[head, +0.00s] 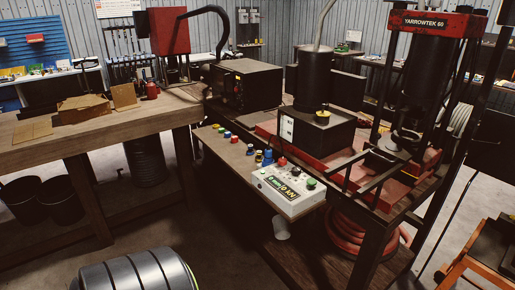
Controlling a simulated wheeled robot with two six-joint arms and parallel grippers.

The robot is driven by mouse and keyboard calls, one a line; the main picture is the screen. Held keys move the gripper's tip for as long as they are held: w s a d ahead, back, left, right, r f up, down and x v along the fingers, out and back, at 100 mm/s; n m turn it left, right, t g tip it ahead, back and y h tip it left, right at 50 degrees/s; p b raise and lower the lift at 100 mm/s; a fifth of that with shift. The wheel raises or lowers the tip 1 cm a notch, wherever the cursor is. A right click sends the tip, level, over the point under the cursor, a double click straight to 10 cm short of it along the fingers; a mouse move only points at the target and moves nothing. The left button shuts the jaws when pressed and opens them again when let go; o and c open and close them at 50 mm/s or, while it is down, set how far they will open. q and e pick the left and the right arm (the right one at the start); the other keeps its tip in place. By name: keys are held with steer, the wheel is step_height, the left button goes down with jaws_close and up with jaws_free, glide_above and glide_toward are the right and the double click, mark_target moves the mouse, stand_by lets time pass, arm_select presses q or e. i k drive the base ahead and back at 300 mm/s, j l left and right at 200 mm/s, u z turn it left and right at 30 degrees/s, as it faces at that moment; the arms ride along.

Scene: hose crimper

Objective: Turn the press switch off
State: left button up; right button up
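A white control box (288,190) sits at the near end of a narrow wooden shelf, in the middle of the head view. It bears a green button (310,183), a black knob (296,172) and a red knob (282,162). Its dark label is too small to read surely. Behind it, a black pump housing (325,135) has a yellow and black knob (323,117) on top. I cannot tell which control is the press switch, or its setting. The red and black press (430,60), marked YARROWTEK 60, stands at the right. Neither gripper is in view.
Several small coloured fittings (235,139) stand along the shelf. A wooden workbench (90,123) is at the left, with a black machine (245,85) beyond. Red hose (360,235) is coiled below the press. An orange-framed stand (480,265) is lower right.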

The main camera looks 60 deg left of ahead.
mark_target(282, 161)
steer(key=u, duration=1.5)
